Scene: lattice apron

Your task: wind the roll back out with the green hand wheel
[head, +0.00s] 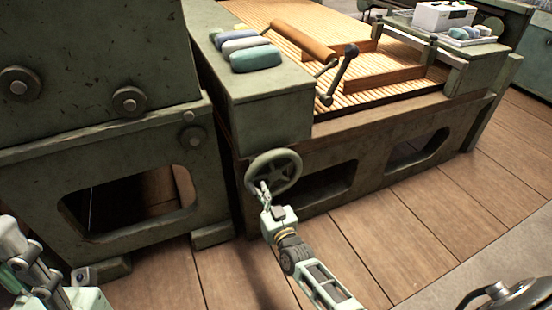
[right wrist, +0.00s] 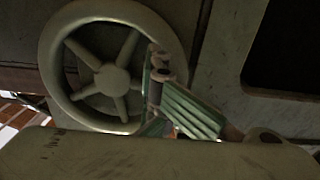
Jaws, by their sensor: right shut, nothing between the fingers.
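The green hand wheel (head: 274,172) stands on the front of the green machine, below its left corner. It has a round rim, several spokes and a hub, and it fills the left of the right wrist view (right wrist: 62,82). My right gripper (head: 264,190) is at the wheel's lower left rim in the head view. Its fingers (right wrist: 157,75) are shut and empty, overlapping the rim's right side in the right wrist view; I cannot tell whether they touch it. The brown roll (head: 298,38) lies across the slatted bed. My left gripper is not clearly visible; part of my left arm shows at lower left.
A crank lever with a dark knob (head: 351,50) stands by the roll. Several coloured cloth-like bundles (head: 256,58) lie on the machine's top. Another green machine (head: 95,120) stands at left. The plank floor (head: 400,225) in front is open.

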